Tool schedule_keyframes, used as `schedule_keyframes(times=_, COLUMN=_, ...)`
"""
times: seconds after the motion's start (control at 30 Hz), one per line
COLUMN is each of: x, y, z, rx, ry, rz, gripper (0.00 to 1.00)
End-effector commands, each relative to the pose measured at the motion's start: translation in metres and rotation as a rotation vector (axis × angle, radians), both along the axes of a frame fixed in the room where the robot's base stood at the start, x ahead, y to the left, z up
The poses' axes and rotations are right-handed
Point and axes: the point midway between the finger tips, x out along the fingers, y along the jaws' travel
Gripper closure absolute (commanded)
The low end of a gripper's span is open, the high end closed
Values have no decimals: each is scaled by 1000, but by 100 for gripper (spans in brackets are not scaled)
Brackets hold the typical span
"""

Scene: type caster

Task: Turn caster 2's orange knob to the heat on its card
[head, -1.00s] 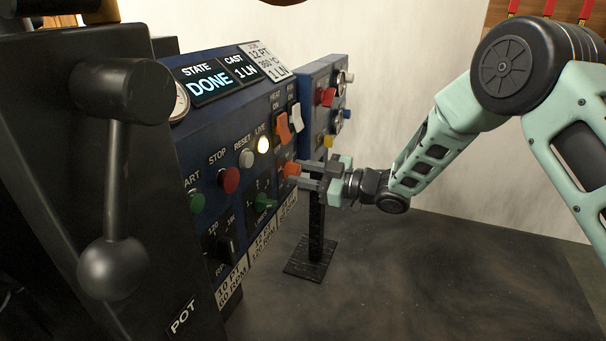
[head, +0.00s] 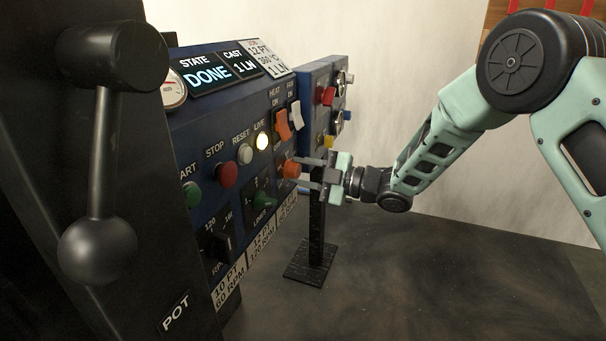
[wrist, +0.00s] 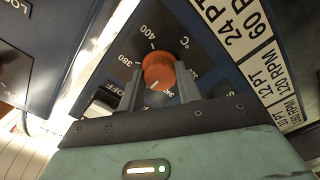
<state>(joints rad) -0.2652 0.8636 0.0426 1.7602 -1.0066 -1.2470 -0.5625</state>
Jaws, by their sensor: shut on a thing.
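The orange knob (head: 291,169) sits low on the blue sloped panel (head: 215,130). Part of the dial is hidden by the fingers. The white card (head: 268,58) on top reads 12 PT, 360 °C, 1 LN.
An orange heat switch (head: 282,124) and a white fan switch (head: 296,115) sit above the knob. A second blue panel (head: 322,95) stands behind. A large black lever (head: 98,170) fills the left foreground.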

Motion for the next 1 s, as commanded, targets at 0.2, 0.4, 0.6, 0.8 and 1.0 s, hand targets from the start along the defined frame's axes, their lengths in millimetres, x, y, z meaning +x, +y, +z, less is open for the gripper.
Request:
schedule_keyframes(times=0.2, x=0, y=-1, z=-1, rx=-6, ry=-7, rz=0, gripper=89)
schedule_keyframes(times=0.4, x=0, y=-1, z=-1, rx=-7, ry=-6, rz=-1, gripper=89)
schedule_keyframes(times=0.6, x=0, y=-1, z=-1, rx=-5, ry=-7, rz=-1, gripper=44)
schedule_keyframes(times=0.8, x=0, y=-1, z=-1, rx=-4, ry=-7, rz=0, gripper=44)
schedule_keyframes(times=1.0, x=-5, y=-18, z=2, rx=-5, ry=-5, rz=-4, gripper=44)
